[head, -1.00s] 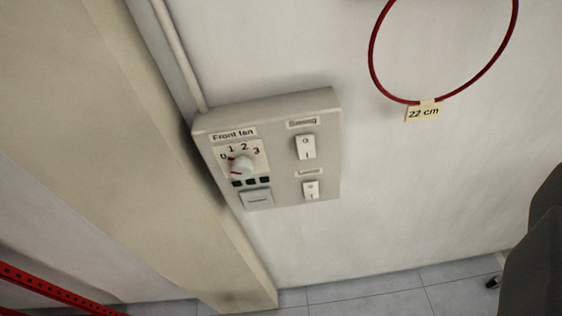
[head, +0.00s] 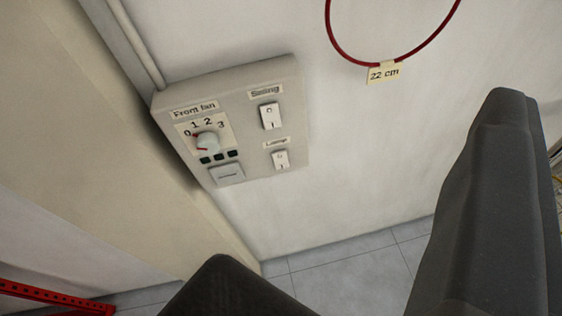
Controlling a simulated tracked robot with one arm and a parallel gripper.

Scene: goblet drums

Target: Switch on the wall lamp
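The switch panel (head: 243,122) is a beige box on the white wall, tilted in the view. Its lower right rocker switch (head: 280,159) sits under a small label that reads "Lamp" (head: 276,143). Another rocker switch (head: 269,115) sits above it under a label that appears to read "Swing". The lamp itself is not in view. My gripper (head: 350,200) shows as two dark fingers, one at the bottom and one at the right, spread wide with nothing between them. It is in front of the panel, apart from it, with the panel up and to the left.
A dial (head: 207,142) marked "Front fan" is on the panel's left, with small dark buttons and a square plate (head: 227,174) below. A conduit (head: 135,43) runs up from the panel. A red ring (head: 392,55) tagged "22 cm" hangs at right. A red rail (head: 45,296) is at lower left.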

